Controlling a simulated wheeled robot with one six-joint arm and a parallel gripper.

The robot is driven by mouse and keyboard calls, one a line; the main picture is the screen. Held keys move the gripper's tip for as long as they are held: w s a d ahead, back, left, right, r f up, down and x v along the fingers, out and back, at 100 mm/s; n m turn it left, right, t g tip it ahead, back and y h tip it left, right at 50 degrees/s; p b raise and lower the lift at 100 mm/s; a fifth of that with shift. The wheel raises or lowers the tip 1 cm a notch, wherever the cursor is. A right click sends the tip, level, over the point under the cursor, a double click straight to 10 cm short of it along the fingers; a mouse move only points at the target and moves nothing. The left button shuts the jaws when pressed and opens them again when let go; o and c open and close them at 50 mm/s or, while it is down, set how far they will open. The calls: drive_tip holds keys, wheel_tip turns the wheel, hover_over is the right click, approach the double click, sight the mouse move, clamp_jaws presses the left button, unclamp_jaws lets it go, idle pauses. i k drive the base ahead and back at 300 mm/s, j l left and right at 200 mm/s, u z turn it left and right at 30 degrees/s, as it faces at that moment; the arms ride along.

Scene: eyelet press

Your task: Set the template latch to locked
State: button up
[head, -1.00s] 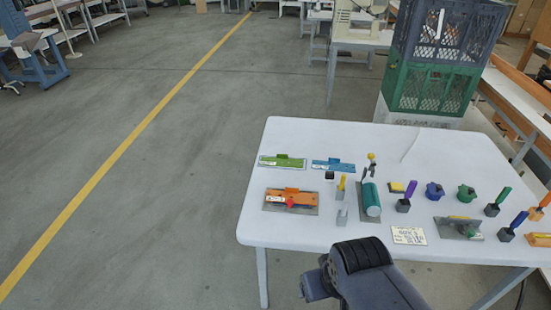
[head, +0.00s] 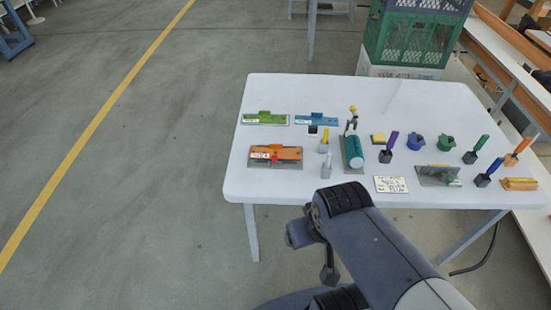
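Three flat templates lie at the left of the white table: a green one (head: 265,118), a blue one (head: 316,119) and an orange one (head: 288,153). The orange one sits on a grey plate and has a small red piece (head: 274,160) near its front edge. This may be the latch, but its setting is too small to read. A teal press (head: 353,152) with a yellow-knobbed lever stands right of them. My arm is folded in front of the table, apart from all of these. No gripper fingers can be made out.
Stamps with coloured handles, a blue pot (head: 416,143), a green pot (head: 446,143) and a grey plate (head: 438,176) fill the table's right side. A written card (head: 391,184) lies at the front. Green crates (head: 405,40) stand behind. The floor at left is clear.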

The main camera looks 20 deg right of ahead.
sight(274, 157)
drive_tip(key=i+l, duration=0.35)
drive_tip(key=l, duration=0.15)
drive_tip(key=i+l+u, duration=0.1)
drive_tip(key=i+l, duration=0.3)
drive_tip(key=l, duration=0.1)
